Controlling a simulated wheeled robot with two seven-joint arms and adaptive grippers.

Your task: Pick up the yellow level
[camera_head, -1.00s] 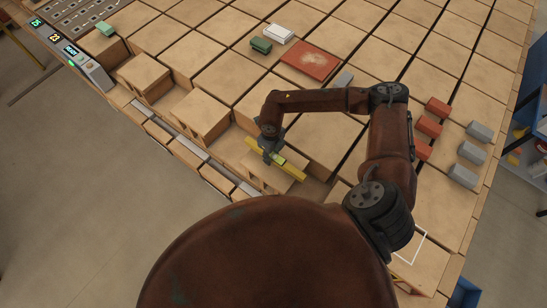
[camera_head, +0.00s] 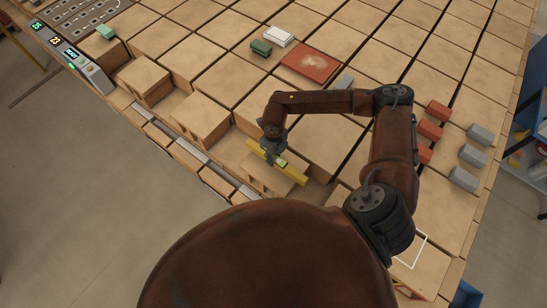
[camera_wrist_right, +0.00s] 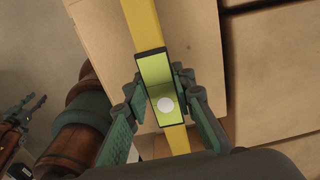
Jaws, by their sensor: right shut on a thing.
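The yellow level (camera_head: 292,172) is a long bar with a yellow-green window in its middle. In the head view it lies slantwise over a wooden block near the table's front edge. In the right wrist view the level (camera_wrist_right: 143,25) runs top to bottom, with a white round spot on its dark-framed window. My right gripper (camera_head: 272,153) is shut on the level's middle, with a finger on each side in the wrist view (camera_wrist_right: 162,92). I cannot tell whether the level touches the block. My left gripper (camera_wrist_right: 32,108) shows small at the wrist view's left edge, fingers apart, empty.
Hollow wooden blocks (camera_head: 201,118) stand along the front edge. Behind are a red slab (camera_head: 310,62), a green piece (camera_head: 261,47) and a white piece (camera_head: 279,35). Red bricks (camera_head: 429,129) and grey bricks (camera_head: 472,155) lie at right. A console (camera_head: 93,72) stands at left.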

